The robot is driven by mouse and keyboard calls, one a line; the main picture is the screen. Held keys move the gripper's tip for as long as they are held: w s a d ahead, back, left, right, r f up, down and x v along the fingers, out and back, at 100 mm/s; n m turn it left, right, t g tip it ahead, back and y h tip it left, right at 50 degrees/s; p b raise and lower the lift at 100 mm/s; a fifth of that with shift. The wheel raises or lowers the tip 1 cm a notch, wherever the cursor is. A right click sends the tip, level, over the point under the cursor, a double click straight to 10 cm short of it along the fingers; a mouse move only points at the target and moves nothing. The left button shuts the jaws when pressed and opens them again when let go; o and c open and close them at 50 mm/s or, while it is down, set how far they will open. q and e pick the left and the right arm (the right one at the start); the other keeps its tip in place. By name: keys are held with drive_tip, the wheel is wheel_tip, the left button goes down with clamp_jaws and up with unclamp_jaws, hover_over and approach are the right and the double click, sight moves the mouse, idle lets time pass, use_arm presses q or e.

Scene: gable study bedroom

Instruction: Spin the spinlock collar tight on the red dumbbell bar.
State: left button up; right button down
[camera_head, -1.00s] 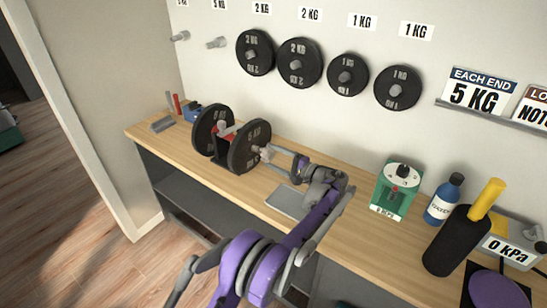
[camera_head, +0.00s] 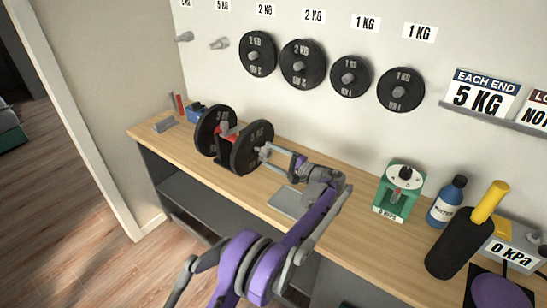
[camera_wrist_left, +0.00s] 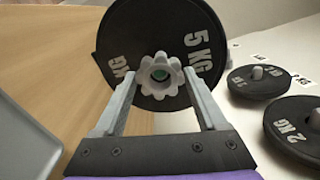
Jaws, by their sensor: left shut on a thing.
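The dumbbell lies on the bench with a black 5 KG plate at each end, a far plate (camera_head: 210,131) and a near plate (camera_head: 250,150). A little red (camera_head: 230,131) shows between the plates. The pale, lobed spinlock collar (camera_wrist_left: 147,82) sits in front of the near plate's face in the left wrist view, with a teal centre inside its ring. My left gripper (camera_head: 264,153) is shut on the collar, one finger on each side, as the left wrist view (camera_wrist_left: 162,76) shows. In the head view the gripper largely hides the collar. My right gripper is not in view.
A grey tray (camera_head: 287,202) lies on the wooden bench (camera_head: 334,228) below my left forearm. A green device (camera_head: 391,208), a blue bottle (camera_head: 444,204) and a black cylinder with a yellow handle (camera_head: 456,245) stand to the right. Spare plates (camera_head: 303,73) hang on the wall.

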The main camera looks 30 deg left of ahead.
use_arm(q)
drive_tip(key=shift+a, duration=0.45)
drive_tip(key=o, duration=1.3)
drive_tip(key=d, duration=1)
drive_tip(key=shift+s+d+p, duration=0.35)
drive_tip(key=shift+s+p, duration=0.05)
drive_tip(key=shift+p, duration=0.05)
